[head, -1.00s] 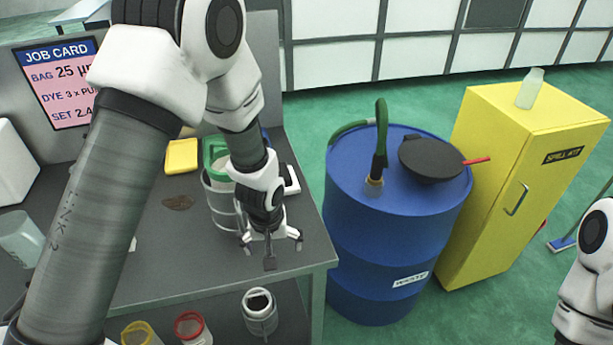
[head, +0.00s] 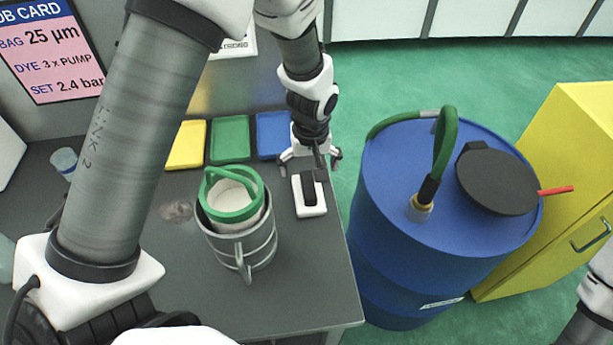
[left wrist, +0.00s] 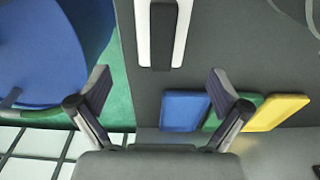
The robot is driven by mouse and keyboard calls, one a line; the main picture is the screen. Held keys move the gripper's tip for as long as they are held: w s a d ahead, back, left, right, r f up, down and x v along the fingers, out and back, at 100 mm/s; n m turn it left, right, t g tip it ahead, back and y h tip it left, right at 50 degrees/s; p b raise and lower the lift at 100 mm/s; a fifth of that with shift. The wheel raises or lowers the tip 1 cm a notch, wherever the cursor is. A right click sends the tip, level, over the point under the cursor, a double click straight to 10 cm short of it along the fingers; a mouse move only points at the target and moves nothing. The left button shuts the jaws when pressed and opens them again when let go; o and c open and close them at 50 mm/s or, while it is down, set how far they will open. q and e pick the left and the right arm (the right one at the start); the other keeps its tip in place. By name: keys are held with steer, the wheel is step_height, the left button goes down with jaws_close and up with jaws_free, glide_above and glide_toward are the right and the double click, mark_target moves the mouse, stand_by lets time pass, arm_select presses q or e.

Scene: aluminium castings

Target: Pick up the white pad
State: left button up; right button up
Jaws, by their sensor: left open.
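The white pad (head: 309,208) lies on the grey bench near its right edge, with a dark handle along its top. It also shows at the top of the left wrist view (left wrist: 143,35). My left gripper (head: 312,163) is open and empty, just behind the pad's far end and close to it. In the left wrist view the two spread fingers (left wrist: 160,95) straddle the line of the pad, which lies beyond their tips. I see no contact, and the height gap is hard to judge. My right gripper is out of view.
Yellow (head: 186,146), green (head: 230,139) and blue (head: 272,135) pads lie along the back of the bench. A metal holder (head: 262,243) with a green-rimmed container (head: 237,214) stands left of the white pad. A blue drum (head: 400,240) stands right of the bench.

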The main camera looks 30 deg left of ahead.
mark_target(308, 187)
arm_select(q)
steer(key=f, duration=0.1)
steer(key=s+f, duration=0.1)
steer(key=f+p, duration=0.1)
steer(key=shift+s+d, duration=0.3)
steer(key=shift+d, duration=0.05)
steer(key=f, duration=0.1)
steer(key=w+f, duration=0.1)
steer(key=f, duration=0.1)
steer(key=shift+w+a+f, duration=0.2)
steer(key=shift+a, duration=0.2)
steer(key=shift+s+d+r, duration=0.15)
steer(key=shift+s+r, duration=0.05)
steer(key=shift+s, duration=0.05)
steer(key=shift+c, duration=1.1)
steer(key=shift+s, duration=0.15)
steer(key=c, duration=1.5)
jaws_close()
steer(key=shift+d, duration=0.1)
steer(key=shift+s, duration=0.1)
